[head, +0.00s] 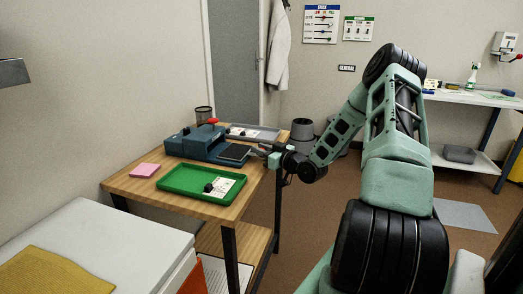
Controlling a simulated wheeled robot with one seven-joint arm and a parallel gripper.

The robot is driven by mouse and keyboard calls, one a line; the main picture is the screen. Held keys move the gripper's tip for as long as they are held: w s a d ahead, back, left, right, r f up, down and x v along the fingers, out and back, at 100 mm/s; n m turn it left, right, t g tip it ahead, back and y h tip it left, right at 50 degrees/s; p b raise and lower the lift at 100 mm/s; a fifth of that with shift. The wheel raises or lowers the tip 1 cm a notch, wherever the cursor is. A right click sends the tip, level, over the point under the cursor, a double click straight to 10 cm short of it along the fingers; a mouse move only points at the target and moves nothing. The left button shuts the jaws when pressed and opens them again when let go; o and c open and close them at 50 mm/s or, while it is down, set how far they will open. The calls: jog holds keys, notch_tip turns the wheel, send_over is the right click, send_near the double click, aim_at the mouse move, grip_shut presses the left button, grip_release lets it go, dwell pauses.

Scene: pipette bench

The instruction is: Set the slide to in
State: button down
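A green tray (172,184) with a white card and a small black item lies in front of the device. A grey tray (262,138) lies behind it. A pink pad (145,170) is at left, and a dark mesh cup (203,115) stands behind.

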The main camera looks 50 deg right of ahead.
aim_at(251, 154)
jog(key=shift+w+a+b, duration=0.1)
jog(key=shift+w+a, duration=0.15)
jog(key=shift+w, duration=0.35)
jog(key=shift+w+a+b, duration=0.15)
jog(key=shift+w+a, duration=0.15)
jog(key=shift+w, duration=0.3)
jog(key=shift+w+a+b, duration=0.1)
jog(key=shift+w+a, duration=0.15)
jog(key=shift+w, duration=0.35)
jog(key=c, duration=1.3)
grip_release()
jog(key=shift+o, duration=0.2)
jog(key=s, duration=1.7)
jog(key=shift+s, duration=0.25)
jog(key=shift+o, duration=0.3)
